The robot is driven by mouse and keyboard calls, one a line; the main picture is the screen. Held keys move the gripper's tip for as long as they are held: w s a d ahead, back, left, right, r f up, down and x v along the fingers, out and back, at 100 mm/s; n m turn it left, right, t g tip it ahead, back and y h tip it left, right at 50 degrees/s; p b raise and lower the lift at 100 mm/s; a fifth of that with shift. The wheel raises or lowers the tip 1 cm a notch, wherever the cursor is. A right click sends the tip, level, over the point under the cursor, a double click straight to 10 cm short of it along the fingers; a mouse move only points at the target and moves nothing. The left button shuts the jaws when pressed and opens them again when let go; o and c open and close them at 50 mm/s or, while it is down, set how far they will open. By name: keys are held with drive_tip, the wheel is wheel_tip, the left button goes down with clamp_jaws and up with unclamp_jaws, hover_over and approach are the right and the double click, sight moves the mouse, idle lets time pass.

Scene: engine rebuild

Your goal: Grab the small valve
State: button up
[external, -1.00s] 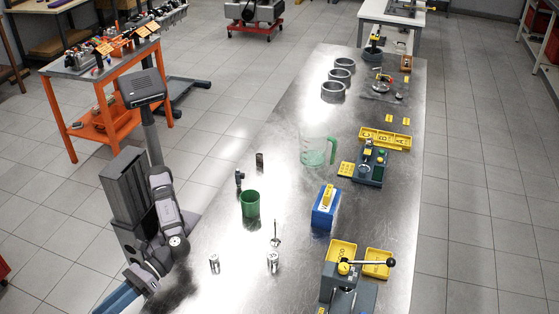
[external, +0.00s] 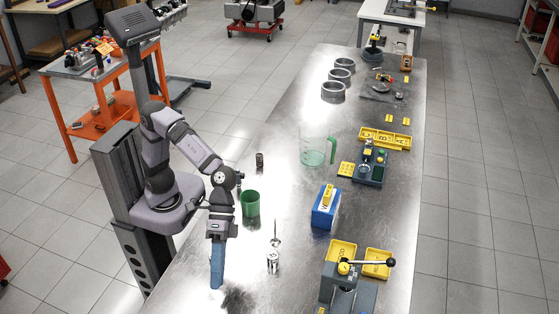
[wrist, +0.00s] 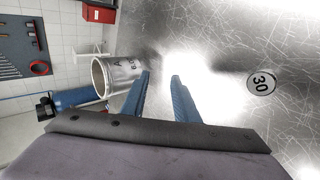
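A thin upright metal stem on a small round base (external: 275,240), which looks like a valve, stands on the steel bench in the external view. It is right of my gripper (external: 217,285), behind a small silver cylinder (external: 272,262). My gripper points down near the bench's left edge, its blue fingers low over the surface. In the wrist view, the two fingers (wrist: 161,76) are apart with nothing visible between them. A silver cylinder with lettering (wrist: 119,75) is beside the left finger.
A green cup (external: 250,204) stands behind the stem. A blue box (external: 325,208) and a press with a black-knobbed lever (external: 346,284) are to the right. A clear jug (external: 316,151) stands farther back. Bare bench (external: 285,185) lies between them.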

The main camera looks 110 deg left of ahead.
drive_tip(key=w+a+r+m+y+p, duration=0.2)
drive_tip(key=a+r+m+y+p, duration=0.1)
drive_tip(key=a+p, duration=0.5)
drive_tip(key=m+t+y+p, duration=0.2)
drive_tip(key=m+y+p, duration=0.25)
drive_tip(key=p, duration=0.65)
hover_over(275, 240)
drive_tip(key=s+a, duration=0.1)
drive_tip(key=s, duration=0.1)
drive_tip(key=shift+f+n, duration=0.25)
drive_tip(key=shift+f, duration=0.9)
drive_tip(key=shift+f, duration=0.1)
drive_tip(key=shift+p+x, duration=0.75)
drive_tip(key=shift+x, duration=1.7)
drive_tip(key=shift+w, duration=0.15)
clamp_jaws()
